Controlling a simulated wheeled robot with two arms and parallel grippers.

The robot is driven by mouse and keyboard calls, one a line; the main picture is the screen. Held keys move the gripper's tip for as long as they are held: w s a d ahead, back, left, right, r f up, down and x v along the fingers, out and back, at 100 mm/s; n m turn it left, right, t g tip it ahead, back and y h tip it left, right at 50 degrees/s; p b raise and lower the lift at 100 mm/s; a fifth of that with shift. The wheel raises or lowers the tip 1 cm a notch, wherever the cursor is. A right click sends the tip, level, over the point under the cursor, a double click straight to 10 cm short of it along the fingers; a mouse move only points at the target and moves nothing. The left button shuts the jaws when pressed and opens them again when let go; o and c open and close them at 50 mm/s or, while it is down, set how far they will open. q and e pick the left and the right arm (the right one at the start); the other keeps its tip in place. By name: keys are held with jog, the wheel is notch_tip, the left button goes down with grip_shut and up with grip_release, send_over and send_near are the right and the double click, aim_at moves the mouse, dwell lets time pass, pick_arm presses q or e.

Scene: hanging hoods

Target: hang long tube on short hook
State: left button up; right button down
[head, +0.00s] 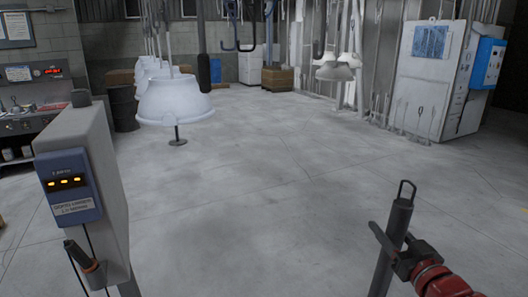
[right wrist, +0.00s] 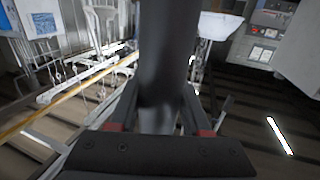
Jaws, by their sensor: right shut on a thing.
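A long dark grey tube (head: 394,229) with a wire loop at its top stands roughly upright at the lower right of the head view. My right gripper (head: 396,243) is shut around it below the loop. In the right wrist view the tube (right wrist: 167,65) passes between the two fingers. The lower end of the tube is cut off by the head frame. Dark hooks hang at the top of the head view, one near the middle (head: 247,48) and one further right (head: 318,54). I cannot tell which is the short hook. My left gripper is not in view.
White hoods (head: 175,100) hang in a row at the left, with more hoods (head: 334,71) at the back right. A grey control box (head: 85,160) stands close at the left. A white cabinet (head: 430,75) stands at the right. The middle floor (head: 270,190) is clear.

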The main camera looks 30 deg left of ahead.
jog(key=s+a+r+n+g+y+p, duration=0.1)
jog(key=s+a+r+n+g+y, duration=0.15)
jog(key=r, duration=0.35)
jog(key=s+a+r+n+g+y+p, duration=0.1)
jog(key=s+a+r+g, duration=0.1)
jog(key=s+a+r, duration=0.3)
jog(key=s+a+r+n+g+y, duration=0.2)
jog(key=a+r, duration=0.1)
jog(key=r, duration=0.4)
jog(key=s+a+r+n+g+y+p, duration=0.1)
jog(key=s+a+r+n+g+p, duration=0.2)
jog(key=s, duration=0.7)
jog(key=s+a+r+n+g+y, duration=0.1)
jog(key=s+a+r+g, duration=0.3)
jog(key=s, duration=0.6)
jog(key=w, duration=0.8)
jog(key=shift+w+d+r, duration=0.15)
jog(key=shift+w, duration=0.1)
jog(key=shift+w+d+t, duration=0.1)
jog(key=shift+t, duration=0.25)
